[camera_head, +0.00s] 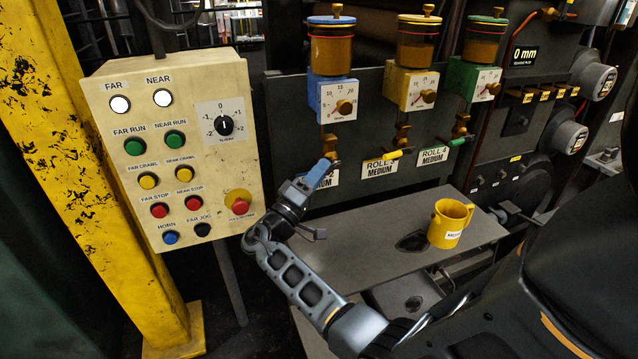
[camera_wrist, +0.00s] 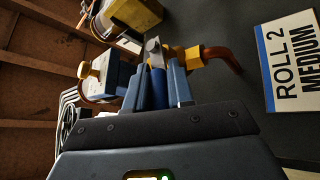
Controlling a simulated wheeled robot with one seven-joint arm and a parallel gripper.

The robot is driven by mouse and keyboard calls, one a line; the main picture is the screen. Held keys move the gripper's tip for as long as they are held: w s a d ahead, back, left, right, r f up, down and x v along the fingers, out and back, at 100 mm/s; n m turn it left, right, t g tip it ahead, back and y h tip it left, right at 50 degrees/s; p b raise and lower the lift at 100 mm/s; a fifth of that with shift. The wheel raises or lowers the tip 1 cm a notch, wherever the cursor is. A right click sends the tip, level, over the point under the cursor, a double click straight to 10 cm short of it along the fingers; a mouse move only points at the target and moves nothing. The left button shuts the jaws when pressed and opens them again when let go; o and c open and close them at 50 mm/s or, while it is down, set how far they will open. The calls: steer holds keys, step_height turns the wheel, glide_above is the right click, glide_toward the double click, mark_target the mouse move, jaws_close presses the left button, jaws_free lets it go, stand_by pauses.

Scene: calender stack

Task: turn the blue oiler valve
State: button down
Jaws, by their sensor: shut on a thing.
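The blue oiler (camera_head: 330,97) is on the dark panel, with an amber glass reservoir on top and a dial block below. Its brass valve (camera_head: 329,147) hangs under the block, near the ROLL 2 label. My gripper (camera_head: 318,174) reaches up to the valve from below. In the wrist view, my gripper (camera_wrist: 155,88) is shut on the blue valve handle (camera_wrist: 158,88), which lies between its two fingers. The brass valve body (camera_wrist: 192,57) is just beyond the fingertips. In the head view the gripper hides most of the handle.
Yellow (camera_head: 410,85) and green (camera_head: 470,80) oilers hang to the right. A yellow mug (camera_head: 450,222) stands on the grey shelf (camera_head: 350,240) below. A cream button panel (camera_head: 180,150) is close on the left, beside a yellow post (camera_head: 75,130).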

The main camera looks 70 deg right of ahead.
steer(key=shift+f+n+t+h+b, duration=0.3)
steer(key=shift+f+n+h+b, duration=0.25)
steer(key=shift+n+h+b, duration=0.9)
steer(key=shift+m+b, duration=0.25)
steer(key=shift+b, duration=0.3)
steer(key=shift+r+t, duration=0.15)
steer(key=shift+t, duration=0.15)
steer(key=c, duration=1.1)
jaws_free()
steer(key=shift+s, duration=0.1)
steer(key=shift+d, duration=0.1)
steer(key=b+v, duration=0.2)
steer(key=v, duration=0.6)
steer(key=shift+d, duration=0.1)
